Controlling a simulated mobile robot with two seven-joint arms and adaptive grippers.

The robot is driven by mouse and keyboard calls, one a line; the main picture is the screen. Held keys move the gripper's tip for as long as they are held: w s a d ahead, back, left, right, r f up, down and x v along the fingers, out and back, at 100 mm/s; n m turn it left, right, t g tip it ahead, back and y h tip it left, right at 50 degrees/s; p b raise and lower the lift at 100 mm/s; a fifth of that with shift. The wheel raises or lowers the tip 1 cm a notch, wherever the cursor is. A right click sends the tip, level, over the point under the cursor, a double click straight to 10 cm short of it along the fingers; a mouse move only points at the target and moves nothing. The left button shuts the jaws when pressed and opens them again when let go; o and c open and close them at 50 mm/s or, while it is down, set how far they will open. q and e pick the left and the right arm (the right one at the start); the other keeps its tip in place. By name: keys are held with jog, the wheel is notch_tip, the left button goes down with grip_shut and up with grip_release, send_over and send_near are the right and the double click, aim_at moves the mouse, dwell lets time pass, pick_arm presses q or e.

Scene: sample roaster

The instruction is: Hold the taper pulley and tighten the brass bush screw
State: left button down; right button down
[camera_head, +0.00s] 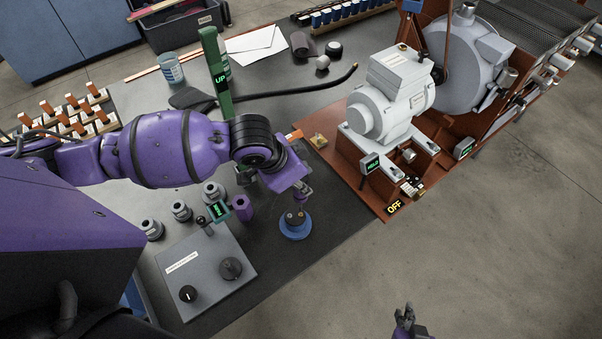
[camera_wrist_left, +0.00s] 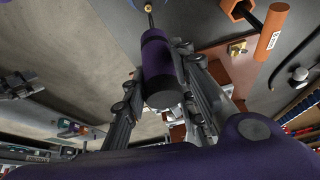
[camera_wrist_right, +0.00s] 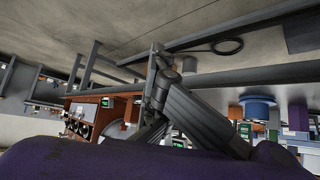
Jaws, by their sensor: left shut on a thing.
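A round blue part with a dark top (camera_head: 295,227), which looks like the taper pulley, stands on the bench near its right edge. Small brass-coloured spots show on its top, too small to tell apart. My left gripper (camera_head: 301,193) is above it, shut on a purple-handled driver (camera_wrist_left: 158,62). The driver's thin shaft points toward the blue part, whose edge shows in the left wrist view (camera_wrist_left: 139,3). I cannot tell whether the tip touches a screw. My right gripper (camera_head: 404,314) is off the bench at the bottom of the head view. Its fingers look closed together and empty.
A grey control box with knobs (camera_head: 208,270) and a purple cylinder (camera_head: 242,208) stand left of the blue part. A rust-red machine with a grey motor (camera_head: 392,95) stands at the right. A green post (camera_head: 216,75) rises behind my left arm. Open floor lies right of the bench.

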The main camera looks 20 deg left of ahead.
aim_at(301, 226)
jog(key=shift+w+r, duration=0.15)
jog(key=shift+w, duration=0.05)
